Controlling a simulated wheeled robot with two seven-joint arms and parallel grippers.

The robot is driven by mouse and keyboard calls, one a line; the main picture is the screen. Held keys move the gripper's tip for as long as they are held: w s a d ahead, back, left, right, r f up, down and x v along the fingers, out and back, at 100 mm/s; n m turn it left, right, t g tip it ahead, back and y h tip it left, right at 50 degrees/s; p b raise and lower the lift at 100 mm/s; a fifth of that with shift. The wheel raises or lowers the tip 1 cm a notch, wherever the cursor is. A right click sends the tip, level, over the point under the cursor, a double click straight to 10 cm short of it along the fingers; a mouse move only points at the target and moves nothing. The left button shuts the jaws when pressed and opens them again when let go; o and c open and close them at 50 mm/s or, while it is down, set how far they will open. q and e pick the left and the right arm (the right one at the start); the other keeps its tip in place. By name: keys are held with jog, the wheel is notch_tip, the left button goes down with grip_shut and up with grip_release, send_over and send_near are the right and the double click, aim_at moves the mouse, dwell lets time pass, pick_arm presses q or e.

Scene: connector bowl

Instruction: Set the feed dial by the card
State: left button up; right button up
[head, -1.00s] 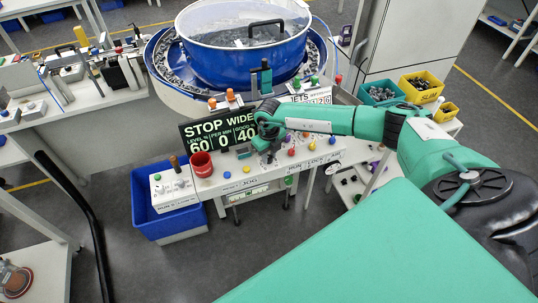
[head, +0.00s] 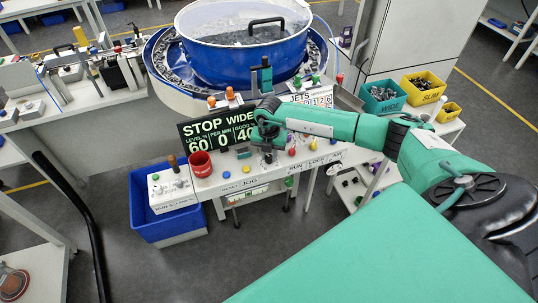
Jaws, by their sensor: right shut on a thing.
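My right gripper (head: 268,155) reaches in from the right over the control panel (head: 235,181). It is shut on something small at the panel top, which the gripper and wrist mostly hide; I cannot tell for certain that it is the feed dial. A dark display board (head: 200,128) behind it reads STOP WIDE, with 60, 0 and a partly covered 40. A white card (head: 318,101) headed JETS, with numbers on it, stands to the right, partly behind my arm. My left gripper is not in view.
A blue bowl feeder (head: 240,60) with a clear lid stands behind the panel. A red cup (head: 200,164) and a switch box (head: 173,188) sit at the panel's left. A blue bin (head: 170,228) is below. Teal (head: 382,104) and yellow (head: 423,91) part bins stand at the right.

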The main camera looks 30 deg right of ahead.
aim_at(269, 156)
jog(key=shift+m, duration=1.1)
jog(key=o, duration=1)
notch_tip(269, 156, up, 14)
jog(key=b, duration=0.4)
jog(key=shift+f, duration=0.15)
